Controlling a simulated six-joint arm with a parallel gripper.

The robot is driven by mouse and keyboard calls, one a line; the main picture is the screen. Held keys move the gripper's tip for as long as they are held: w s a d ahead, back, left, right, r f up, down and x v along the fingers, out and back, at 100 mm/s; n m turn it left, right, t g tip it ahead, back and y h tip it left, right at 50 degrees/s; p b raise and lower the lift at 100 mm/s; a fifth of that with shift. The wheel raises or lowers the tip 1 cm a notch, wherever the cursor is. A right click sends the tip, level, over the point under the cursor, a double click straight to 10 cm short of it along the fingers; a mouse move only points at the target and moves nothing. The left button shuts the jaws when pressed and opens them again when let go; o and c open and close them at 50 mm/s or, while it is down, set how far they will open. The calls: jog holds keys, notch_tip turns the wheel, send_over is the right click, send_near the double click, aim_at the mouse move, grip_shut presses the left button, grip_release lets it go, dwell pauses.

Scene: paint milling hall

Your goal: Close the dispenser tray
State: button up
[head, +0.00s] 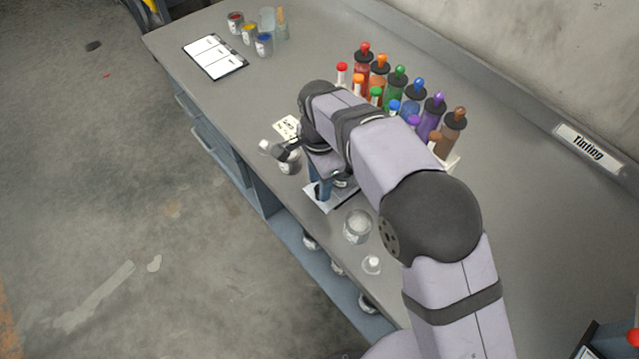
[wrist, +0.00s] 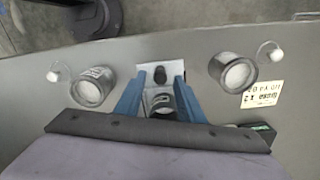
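A pale plate (head: 331,196), which looks like the base or tray of the dispenser, sits near the front edge of the bench in the head view, mostly under my arm. In the wrist view the pale plate (wrist: 150,68) carries a small dark knob and a dark ring-like part behind it. My gripper (wrist: 160,78) has its two blue fingers apart, one on each side of these dark parts. I see no clear contact. In the head view my gripper (head: 322,190) points down over the plate. How far the tray stands out is hidden.
A glass jar (head: 358,226) and a grey jar (head: 290,161) flank the plate, each with a small white-topped item nearby. Several coloured dropper bottles (head: 414,98) stand behind my arm. A clipboard (head: 215,57) and paint jars lie at the far left.

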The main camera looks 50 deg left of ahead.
aim_at(335, 183)
jog(key=shift+f, duration=1.15)
jog(key=shift+c, duration=0.5)
grip_shut()
jog(key=w+p, duration=0.1)
jog(key=w, duration=0.4)
jog(key=shift+o, duration=0.5)
grip_release()
